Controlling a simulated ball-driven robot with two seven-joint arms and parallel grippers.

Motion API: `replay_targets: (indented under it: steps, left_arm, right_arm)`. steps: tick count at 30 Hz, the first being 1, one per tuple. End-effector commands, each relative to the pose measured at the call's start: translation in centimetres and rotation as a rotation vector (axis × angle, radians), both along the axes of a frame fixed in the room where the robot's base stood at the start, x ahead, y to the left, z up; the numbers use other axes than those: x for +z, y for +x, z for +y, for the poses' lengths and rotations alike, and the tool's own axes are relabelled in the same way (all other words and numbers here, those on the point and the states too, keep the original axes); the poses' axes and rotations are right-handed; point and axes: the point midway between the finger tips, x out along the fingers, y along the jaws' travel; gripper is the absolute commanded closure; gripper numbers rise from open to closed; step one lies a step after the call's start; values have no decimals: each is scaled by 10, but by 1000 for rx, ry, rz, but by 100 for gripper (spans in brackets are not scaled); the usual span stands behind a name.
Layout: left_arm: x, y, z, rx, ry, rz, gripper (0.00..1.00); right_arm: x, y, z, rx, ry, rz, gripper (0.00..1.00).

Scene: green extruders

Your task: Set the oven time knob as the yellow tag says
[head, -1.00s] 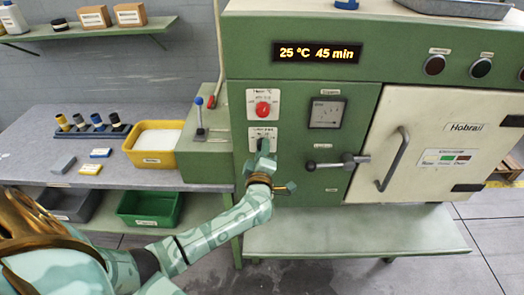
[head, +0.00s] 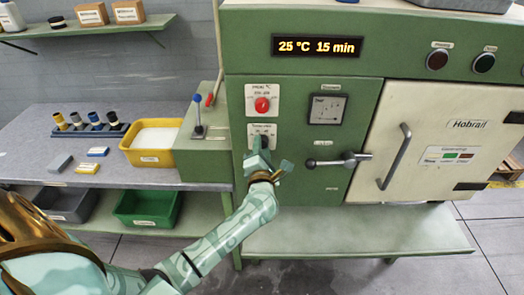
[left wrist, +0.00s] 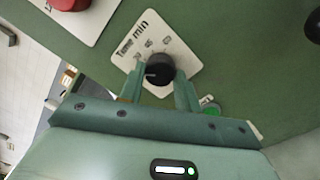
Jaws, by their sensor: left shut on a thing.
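The black time knob (left wrist: 159,69) sits on a white plate (left wrist: 143,37) marked "Time min" in the left wrist view. My left gripper (left wrist: 158,84) is shut on this knob, one finger on each side. In the head view my left gripper (head: 258,148) reaches the lower white plate (head: 262,129) on the green oven (head: 304,174) and hides the knob. The display (head: 317,47) reads 25 °C 15 min. A small yellow-edged block (head: 88,168) lies on the left bench; its writing is too small to read. My right gripper is not in view.
A red temperature knob (head: 262,105) is just above my gripper. A door lever (head: 338,161) sticks out at its right, and blue and red levers (head: 198,115) stand at its left. A yellow bin (head: 152,157) is on the bench.

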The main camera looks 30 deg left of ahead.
Motion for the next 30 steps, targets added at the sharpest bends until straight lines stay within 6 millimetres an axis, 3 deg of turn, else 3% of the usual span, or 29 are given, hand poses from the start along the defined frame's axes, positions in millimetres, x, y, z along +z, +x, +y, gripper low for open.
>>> replay_targets:
  steps: [12,30]
  left_arm:
    - [-4,-1,-1,0,-228,-133,90]
    - [-3,0,-1,2,-291,-170,90]
  right_arm:
    - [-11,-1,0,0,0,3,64]
    - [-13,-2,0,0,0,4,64]
